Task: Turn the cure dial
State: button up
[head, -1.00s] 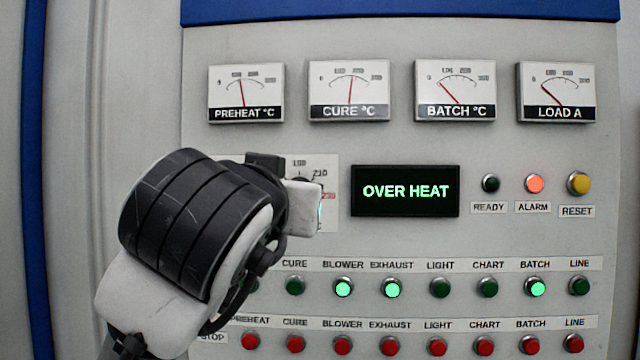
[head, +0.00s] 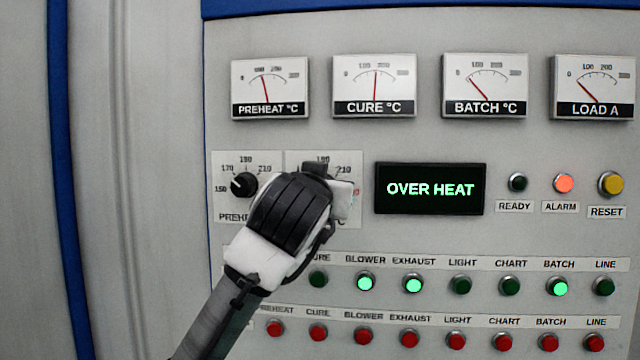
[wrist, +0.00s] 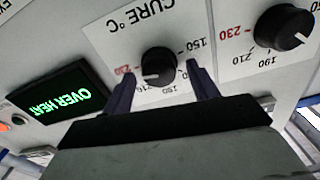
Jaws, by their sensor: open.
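The cure dial (wrist: 158,64) is a round black knob on a white scale plate, seen upside down in the wrist view. Its white mark points roughly toward the 210 to red 230 side. My gripper (wrist: 161,72) is open, with one dark finger on either side of the dial in the picture. I cannot tell whether the fingers touch it. In the head view my gripper (head: 338,192) covers the dial and most of its plate (head: 297,160).
The preheat dial (head: 244,185) sits just left of my gripper. The OVER HEAT display (head: 430,189) is close on the right. The alarm lamp (head: 563,184) glows orange-red. Rows of green and red buttons run below, and the cure meter (head: 374,86) is above.

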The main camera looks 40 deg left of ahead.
jog(key=c, duration=1)
jog(key=shift+f+n, duration=0.1)
jog(key=shift+n, duration=0.2)
jog(key=n+b, duration=0.1)
jog(key=n, duration=0.8)
jog(key=shift+a+b, duration=0.1)
jog(key=shift+b, duration=0.3)
jog(key=shift+n, duration=0.3)
jog(key=shift+s, duration=0.1)
